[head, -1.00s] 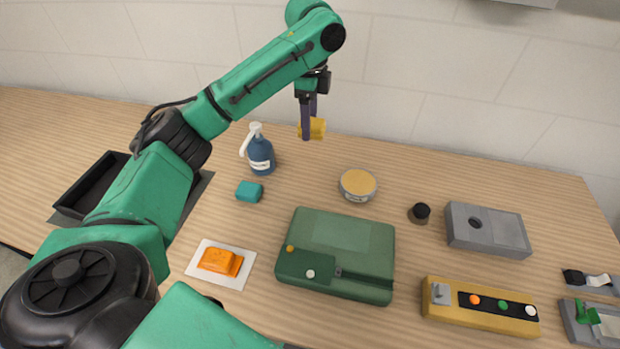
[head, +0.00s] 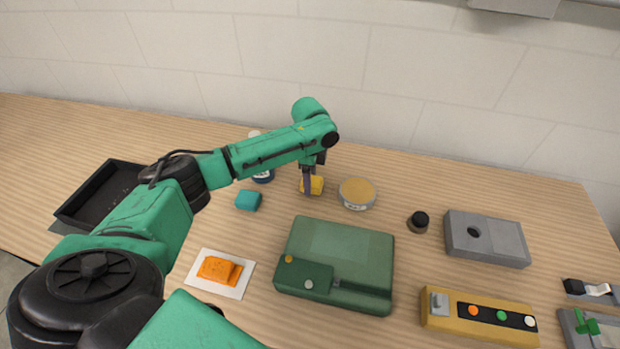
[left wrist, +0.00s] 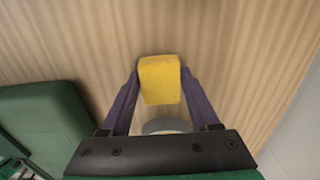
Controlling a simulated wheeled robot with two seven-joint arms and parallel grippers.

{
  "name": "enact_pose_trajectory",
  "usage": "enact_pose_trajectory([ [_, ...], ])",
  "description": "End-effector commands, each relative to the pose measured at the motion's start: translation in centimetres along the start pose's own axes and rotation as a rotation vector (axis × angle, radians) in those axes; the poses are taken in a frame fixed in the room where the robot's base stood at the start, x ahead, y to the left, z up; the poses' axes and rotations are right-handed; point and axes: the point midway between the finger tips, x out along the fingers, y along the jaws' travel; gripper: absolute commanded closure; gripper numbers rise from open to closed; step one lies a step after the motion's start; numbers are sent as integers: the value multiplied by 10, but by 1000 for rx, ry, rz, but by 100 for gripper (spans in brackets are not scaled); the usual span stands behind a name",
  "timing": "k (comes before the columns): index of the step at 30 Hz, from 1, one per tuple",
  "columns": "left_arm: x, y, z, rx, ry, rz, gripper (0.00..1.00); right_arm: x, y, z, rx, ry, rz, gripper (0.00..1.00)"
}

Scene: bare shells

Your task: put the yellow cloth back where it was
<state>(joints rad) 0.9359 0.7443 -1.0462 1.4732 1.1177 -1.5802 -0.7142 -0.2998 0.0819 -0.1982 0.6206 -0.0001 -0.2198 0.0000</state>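My right gripper is not in view.
The pump bottle (head: 263,177), partly behind my arm, and the tin (head: 357,194) stand close on either side. A teal block (head: 248,201), green case (head: 340,249) and orange cloth on a white card (head: 219,270) lie nearer. A black tray (head: 88,190) is left.

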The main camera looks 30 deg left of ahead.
Motion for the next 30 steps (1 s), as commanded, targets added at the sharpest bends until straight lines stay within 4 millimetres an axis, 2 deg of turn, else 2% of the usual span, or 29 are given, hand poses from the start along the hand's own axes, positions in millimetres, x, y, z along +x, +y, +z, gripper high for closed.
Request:
enact_pose_trajectory([
  [1,0,0,0,0,0,0,20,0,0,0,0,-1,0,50],
  [2,0,0,0,0,0,0,9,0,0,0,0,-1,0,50],
  [11,-1,0,0,0,0,0,9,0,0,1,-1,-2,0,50],
  [14,-8,-1,0,-1,1,-2,9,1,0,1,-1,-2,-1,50],
  [17,-27,-1,0,0,1,-4,9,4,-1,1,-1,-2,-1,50],
  [24,-93,-1,0,0,2,-4,9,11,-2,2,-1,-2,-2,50],
  [27,-111,-1,0,0,1,-1,9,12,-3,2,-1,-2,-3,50],
  [30,-121,-1,0,-1,1,0,9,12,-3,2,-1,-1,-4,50],
])
